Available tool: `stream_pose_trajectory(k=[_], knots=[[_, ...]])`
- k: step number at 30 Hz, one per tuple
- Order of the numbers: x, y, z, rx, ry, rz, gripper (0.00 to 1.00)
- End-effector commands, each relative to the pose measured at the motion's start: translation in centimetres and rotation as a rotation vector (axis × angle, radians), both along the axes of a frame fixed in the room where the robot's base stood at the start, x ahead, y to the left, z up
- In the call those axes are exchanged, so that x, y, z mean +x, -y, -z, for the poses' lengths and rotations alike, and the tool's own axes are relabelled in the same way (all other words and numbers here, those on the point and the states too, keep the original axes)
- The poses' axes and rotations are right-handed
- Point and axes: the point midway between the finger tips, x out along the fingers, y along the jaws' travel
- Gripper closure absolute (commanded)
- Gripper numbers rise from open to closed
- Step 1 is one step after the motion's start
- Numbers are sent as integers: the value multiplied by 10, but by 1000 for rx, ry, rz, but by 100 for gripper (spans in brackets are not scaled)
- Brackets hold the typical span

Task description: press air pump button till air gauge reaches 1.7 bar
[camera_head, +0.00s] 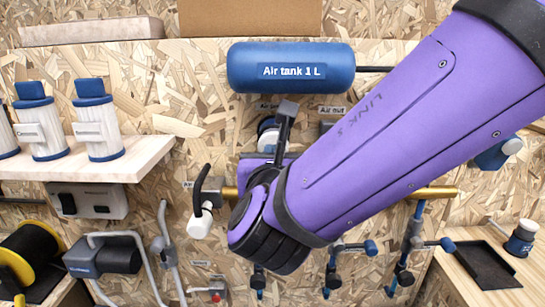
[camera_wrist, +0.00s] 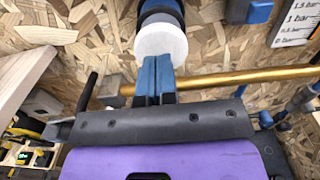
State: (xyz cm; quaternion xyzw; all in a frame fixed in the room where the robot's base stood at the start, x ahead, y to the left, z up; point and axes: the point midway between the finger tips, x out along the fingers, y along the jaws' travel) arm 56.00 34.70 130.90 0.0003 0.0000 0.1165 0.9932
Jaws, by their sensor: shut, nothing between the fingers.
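In the wrist view a round white button face (camera_wrist: 161,40) sits on a blue and black body, the likely air pump button. My gripper (camera_wrist: 154,60) is shut, with its blue fingers together and empty. Its tips overlap the lower edge of the white face; I cannot tell whether they touch it. A white gauge scale (camera_wrist: 297,24) stands at the upper right, with marks from 0 up to 1.5 bar in view; its higher part is cut off and I see no clear reading. The blue air tank (camera_head: 290,68) hangs above.
A brass pipe (camera_wrist: 230,79) runs across behind my gripper. A dark hooked lever with a white end (camera_head: 200,224) is left of my wrist. A wooden shelf (camera_head: 100,160) with blue and white canisters juts out at left. Several blue-handled valves hang below the pipe.

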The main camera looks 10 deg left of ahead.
Motion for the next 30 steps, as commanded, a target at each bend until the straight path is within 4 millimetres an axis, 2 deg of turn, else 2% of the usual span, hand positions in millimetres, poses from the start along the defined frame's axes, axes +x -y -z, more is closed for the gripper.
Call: stream_pose_trajectory(k=[5,21,30], knots=[[4,-1,0,0,0,1,100],[35,-8,0,0,-1,2,100],[23,-6,-1,1,1,0,100]])
